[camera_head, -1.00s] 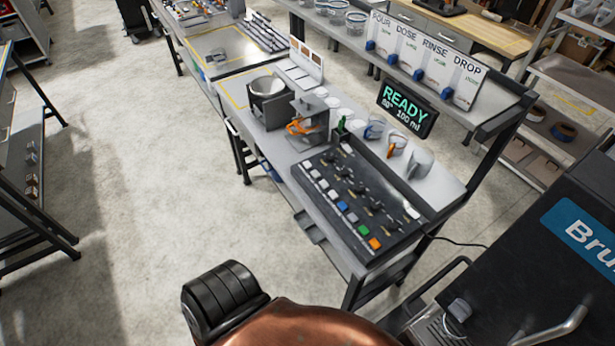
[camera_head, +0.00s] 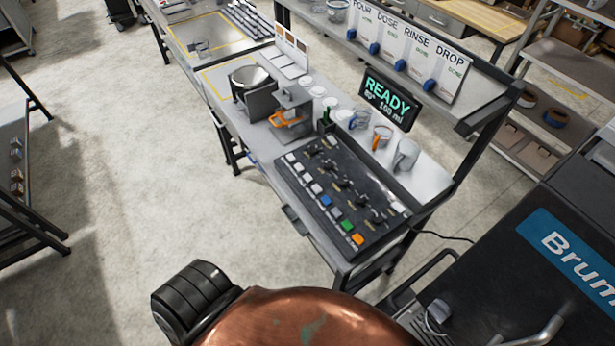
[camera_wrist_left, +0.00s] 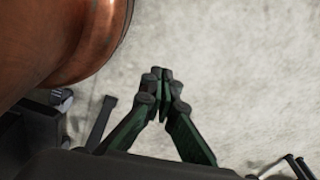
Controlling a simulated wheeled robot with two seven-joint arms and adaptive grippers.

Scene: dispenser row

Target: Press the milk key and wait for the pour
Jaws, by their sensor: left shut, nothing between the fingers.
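A black control panel (camera_head: 314,218) lies on the bench in the head view. Its front edge carries a row of keys: several pale ones, then a blue key (camera_head: 326,201), a grey key, a green key (camera_head: 347,225) and an orange key (camera_head: 358,239). Their labels are too small to read, so I cannot tell which is milk. A display (camera_head: 390,99) behind the panel reads READY in green. My left gripper (camera_wrist_left: 162,82) shows only in the left wrist view, shut and empty above bare floor, away from any key. My right gripper is not in view.
A grey machine with an orange part (camera_head: 290,117) and several cups stand beside the panel; a grey jug (camera_head: 405,155) stands behind it. A dark machine with a blue label (camera_head: 572,252) fills the lower right. Signs above read POUR, DOSE, RINSE, DROP. Floor (camera_head: 130,200) left is clear.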

